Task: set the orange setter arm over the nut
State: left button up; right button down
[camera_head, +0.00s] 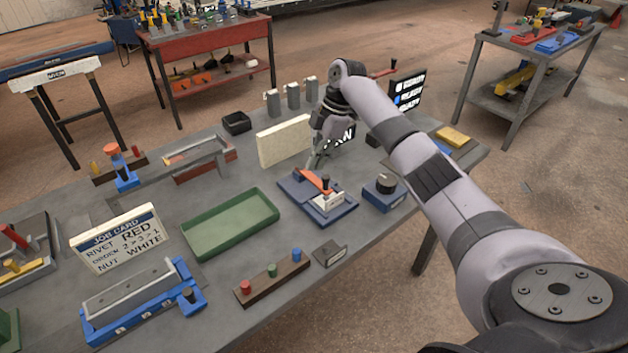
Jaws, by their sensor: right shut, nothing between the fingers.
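The orange setter arm (311,180) lies on a blue-and-grey fixture (338,211) right of the bench's middle. A small dark upright piece shows at the arm's near end. I cannot make out the nut; it is too small or hidden in the fixture. My right gripper (314,165) points down at the far side of the setter arm, close to its far end. Its fingers are shut and empty; I cannot tell whether they touch the arm. My left gripper is not in view.
A blue box with a black knob (384,193) stands right of the fixture. A green tray (228,226) lies left. A cream block (284,141) stands behind. A strip with coloured pegs (272,278), a job card (116,240) and a blue-based rail (140,303) are nearer.

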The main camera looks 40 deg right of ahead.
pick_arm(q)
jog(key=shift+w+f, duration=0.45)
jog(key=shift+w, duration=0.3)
pick_arm(e)
jog(key=r, duration=0.1)
jog(key=d+r, duration=0.1)
jog(key=shift+w+r, duration=0.3)
jog(key=shift+s, duration=0.1)
